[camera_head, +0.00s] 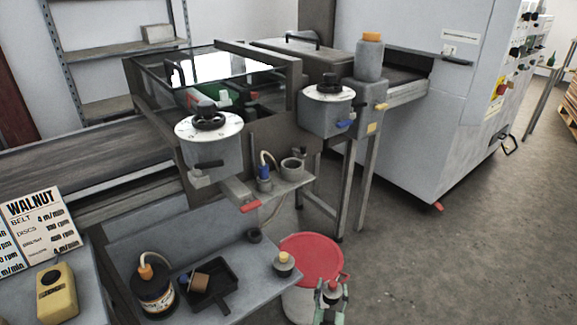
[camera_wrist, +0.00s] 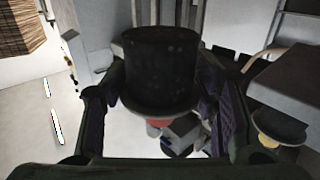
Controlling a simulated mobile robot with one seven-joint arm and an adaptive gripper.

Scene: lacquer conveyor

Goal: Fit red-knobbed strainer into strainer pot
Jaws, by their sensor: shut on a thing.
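My gripper (camera_head: 331,292) is at the bottom of the head view, in front of the red-lidded drum. It is shut on the red-knobbed strainer (camera_head: 332,297), whose red knob shows between the fingers. In the wrist view the strainer (camera_wrist: 162,70) is a dark, speckled cup shape with a rim, between both fingers, with a bit of red beyond the rim. An open grey pot (camera_head: 293,166), which looks like the strainer pot, stands on the small bracket shelf of the machine, up and left of my gripper. Its inside is hardly visible.
A yellow-knobbed strainer (camera_head: 284,264) and a small dark cup (camera_head: 254,236) stand on the grey bench. A bottle with a hose (camera_head: 264,178) stands close beside the pot. The drum (camera_head: 312,252) is near my gripper. Open floor lies to the right.

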